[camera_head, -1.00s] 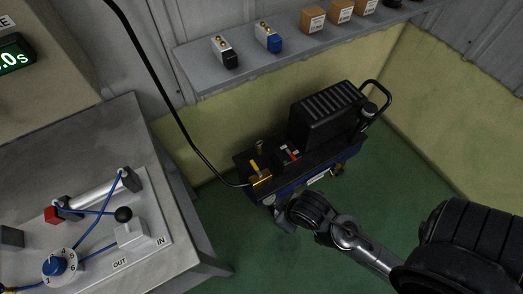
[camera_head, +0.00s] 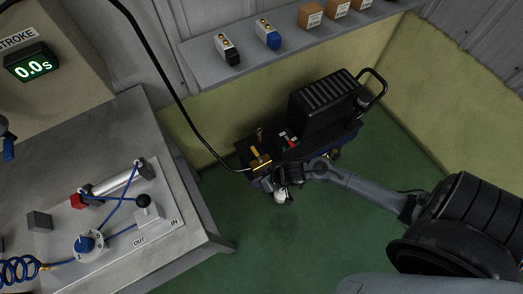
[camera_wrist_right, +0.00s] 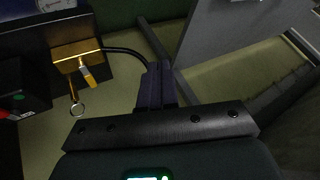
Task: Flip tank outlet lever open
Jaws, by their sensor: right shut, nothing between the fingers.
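The tank outlet lever, small and yellow (camera_head: 255,153), sits on a brass valve block (camera_head: 262,165) at the left end of the black compressor (camera_head: 325,103). In the right wrist view the lever (camera_wrist_right: 88,76) angles off the brass block (camera_wrist_right: 74,54), with a ring hanging below. My right gripper (camera_wrist_right: 156,84) is shut and empty, with its dark fingers to the right of the lever and apart from it in that view. In the head view my right arm reaches in from the right, its hand just below the brass block; its fingertips are hard to make out.
A black hose (camera_head: 178,95) runs down to the valve. A grey bench (camera_head: 190,232) on the left carries a cylinder, blue tubing and a black-knobbed lever (camera_head: 143,201). A shelf (camera_head: 213,80) runs along the wall behind. Green floor (camera_head: 275,240) is clear in front.

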